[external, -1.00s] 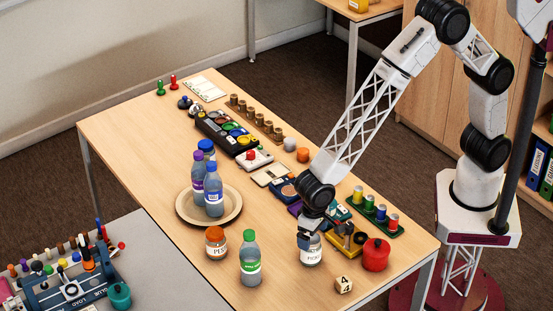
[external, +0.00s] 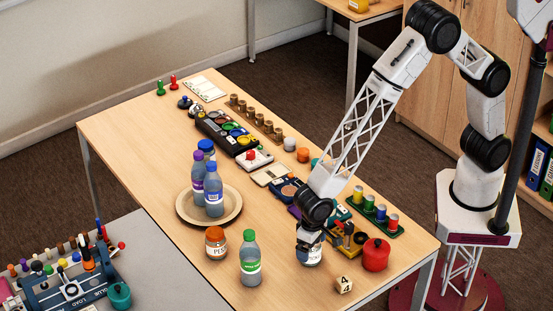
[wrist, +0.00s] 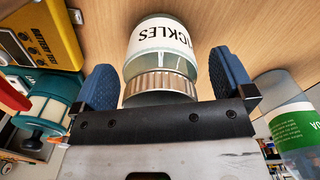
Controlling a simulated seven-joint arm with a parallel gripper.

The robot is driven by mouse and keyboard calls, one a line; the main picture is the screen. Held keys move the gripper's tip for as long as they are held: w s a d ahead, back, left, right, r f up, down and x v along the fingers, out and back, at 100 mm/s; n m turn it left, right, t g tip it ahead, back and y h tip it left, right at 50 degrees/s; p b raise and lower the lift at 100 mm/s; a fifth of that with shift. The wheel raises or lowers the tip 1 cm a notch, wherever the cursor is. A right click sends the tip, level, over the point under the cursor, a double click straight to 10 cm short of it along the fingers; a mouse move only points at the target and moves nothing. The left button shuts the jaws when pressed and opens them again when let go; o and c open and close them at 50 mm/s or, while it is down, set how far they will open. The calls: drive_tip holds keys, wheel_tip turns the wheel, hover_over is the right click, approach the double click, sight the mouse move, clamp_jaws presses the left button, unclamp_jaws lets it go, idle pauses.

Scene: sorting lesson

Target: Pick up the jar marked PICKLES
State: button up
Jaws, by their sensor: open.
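The jar marked PICKLES (wrist: 163,40) stands on the table under my gripper. In the wrist view its white label shows the letters "CKLES", and its ribbed metallic lid faces me. In the external view the jar (external: 313,258) is partly hidden by my gripper (external: 309,243). My gripper (wrist: 162,72) is open, with one blue finger on each side of the jar's lid. Gaps show between the lid and both fingers in the wrist view.
An orange-lidded jar (external: 216,244) and a green-labelled bottle (external: 250,259) stand to the left. A red pot (external: 375,255), a numbered die (external: 344,284) and a yellow box (external: 347,240) are close on the right. A round tray (external: 183,207) holds several bottles farther left.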

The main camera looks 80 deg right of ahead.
drive_tip(key=c, duration=1.1)
drive_tip(key=shift+c, duration=0.2)
drive_tip(key=shift+r, duration=5)
